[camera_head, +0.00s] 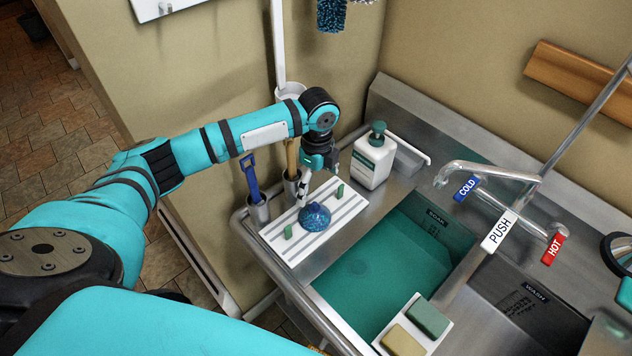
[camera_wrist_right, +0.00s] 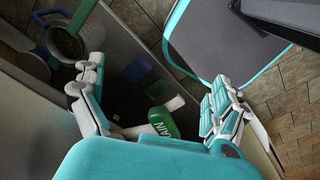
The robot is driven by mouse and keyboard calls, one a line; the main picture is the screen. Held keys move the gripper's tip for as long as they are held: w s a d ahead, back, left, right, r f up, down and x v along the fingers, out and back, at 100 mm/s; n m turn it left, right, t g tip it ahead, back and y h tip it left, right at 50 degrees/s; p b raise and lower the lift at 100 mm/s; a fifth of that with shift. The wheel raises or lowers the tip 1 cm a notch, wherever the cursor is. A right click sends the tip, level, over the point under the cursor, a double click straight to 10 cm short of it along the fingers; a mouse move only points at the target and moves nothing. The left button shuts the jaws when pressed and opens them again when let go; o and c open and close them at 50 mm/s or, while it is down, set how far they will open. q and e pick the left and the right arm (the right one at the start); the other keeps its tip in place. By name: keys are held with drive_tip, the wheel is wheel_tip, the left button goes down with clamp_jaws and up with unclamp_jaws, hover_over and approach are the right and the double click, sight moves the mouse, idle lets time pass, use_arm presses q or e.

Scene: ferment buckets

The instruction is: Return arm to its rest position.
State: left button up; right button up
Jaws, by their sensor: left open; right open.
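My left arm reaches in from the left in the head view. Its gripper (camera_head: 318,184) points down, open, above the white ribbed tray (camera_head: 342,222) at the sink's left end. A dark blue round scrubber (camera_head: 315,217) sits on the tray below and close to the gripper, with small green pegs beside it. Nothing shows between the left fingers. My right gripper (camera_wrist_right: 155,108) is open and empty in the right wrist view, with its fingers wide apart.
The steel sink holds teal liquid (camera_head: 370,268). A white soap bottle (camera_head: 372,160) stands right of the gripper; holders with a blue-handled tool (camera_head: 250,178) are left. Faucet pipes (camera_head: 490,171) cross the right side. A green tag (camera_wrist_right: 162,123) shows beyond the right fingers.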

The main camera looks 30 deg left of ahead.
use_arm(q)
wheel_tip(320, 180, up, 9)
idle(0.7)
drive_tip(key=shift+f, duration=0.2)
